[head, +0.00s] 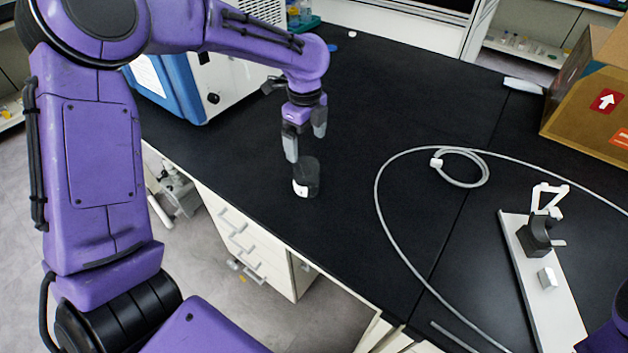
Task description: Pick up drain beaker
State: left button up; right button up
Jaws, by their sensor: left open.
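The drain beaker (309,178) is a small dark, see-through cup with a white patch low on its side. It stands upright on the black bench top, near the front edge. My left gripper (305,146) is just above and behind it, pointing down, with its two grey fingers apart and nothing between them. The left finger ends close to the beaker's rim; I cannot tell if they touch. My right gripper is not in view; only a bit of purple arm shows at the lower right.
A blue and white machine (190,88) stands left of the beaker. A grey hose (378,205) curls over the bench to the right. A white board with a black clamp (536,237) and a cardboard box (590,110) are farther right. The bench between beaker and hose is clear.

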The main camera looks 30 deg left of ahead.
pick_arm(q)
send_near(306, 171)
jog(key=s+d, duration=0.2)
jog(key=f, duration=0.3)
jog(key=f+p, duration=0.1)
jog(key=f, duration=0.2)
jog(key=shift+s+a+f, duration=0.15)
jog(key=shift+s+f, duration=0.05)
jog(key=shift+f, duration=0.2)
jog(key=shift+r, duration=0.1)
jog(key=c, duration=1.1)
